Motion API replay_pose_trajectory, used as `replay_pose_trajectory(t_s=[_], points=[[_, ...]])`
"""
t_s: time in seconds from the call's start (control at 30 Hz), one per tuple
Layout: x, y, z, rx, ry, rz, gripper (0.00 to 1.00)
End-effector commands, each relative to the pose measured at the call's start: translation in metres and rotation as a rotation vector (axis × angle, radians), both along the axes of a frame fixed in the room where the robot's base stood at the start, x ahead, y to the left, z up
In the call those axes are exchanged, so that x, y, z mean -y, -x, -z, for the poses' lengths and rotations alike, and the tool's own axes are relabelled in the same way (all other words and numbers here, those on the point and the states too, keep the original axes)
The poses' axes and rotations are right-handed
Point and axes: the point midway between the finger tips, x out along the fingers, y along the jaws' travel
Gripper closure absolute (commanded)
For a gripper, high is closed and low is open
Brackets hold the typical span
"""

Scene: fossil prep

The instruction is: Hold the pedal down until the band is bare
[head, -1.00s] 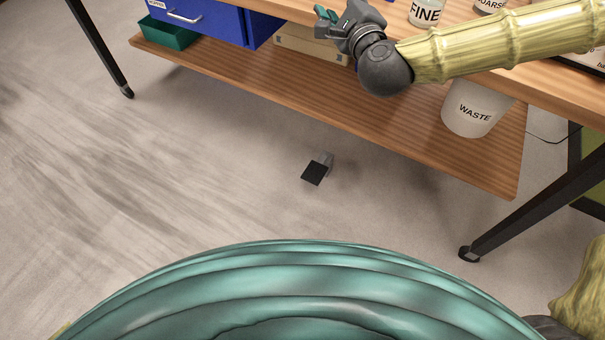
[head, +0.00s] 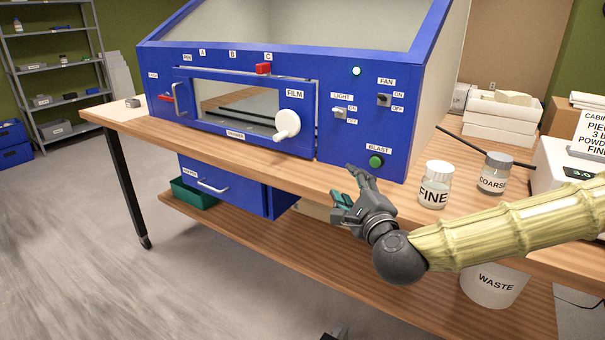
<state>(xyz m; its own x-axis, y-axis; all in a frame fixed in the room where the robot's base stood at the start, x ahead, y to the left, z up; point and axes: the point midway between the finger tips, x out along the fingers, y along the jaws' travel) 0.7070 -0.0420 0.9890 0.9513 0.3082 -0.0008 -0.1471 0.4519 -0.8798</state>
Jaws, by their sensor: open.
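The pedal (head: 336,332) barely shows on the floor at the bottom edge of the head view; most of it is cut off. The blue cabinet (head: 190,140) stands on the wooden bench, with a long front window (head: 222,102). Dark lines show behind the window, but I cannot make out a band or its state. My gripper (head: 350,187) is open and empty, with teal fingertips. In the picture it is at the bench's front edge, below the BLAST button (head: 375,161), well above the pedal.
FINE (head: 434,186) and COARSE (head: 493,175) jars stand on the bench right of my gripper. A WASTE bucket (head: 492,287) sits on the lower shelf (head: 420,320). A blue drawer (head: 215,185) hangs under the bench. The floor at left is clear.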

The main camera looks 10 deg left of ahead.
Motion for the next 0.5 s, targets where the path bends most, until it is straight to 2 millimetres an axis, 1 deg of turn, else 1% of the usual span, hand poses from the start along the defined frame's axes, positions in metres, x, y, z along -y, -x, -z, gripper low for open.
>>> replay_pose_trajectory(t_s=[0.33,0.37,0.43,0.47,0.5], points=[[0.000,0.000,0.000,0.000,0.000,0.000,0.48],[0.000,0.000,0.000,0.000,0.000,0.000,0.50],[-0.001,0.000,0.003,-0.003,0.005,-0.002,0.63],[-0.002,0.001,0.007,-0.008,0.013,-0.006,0.68],[-0.005,0.002,0.015,-0.017,0.031,-0.013,0.76]])
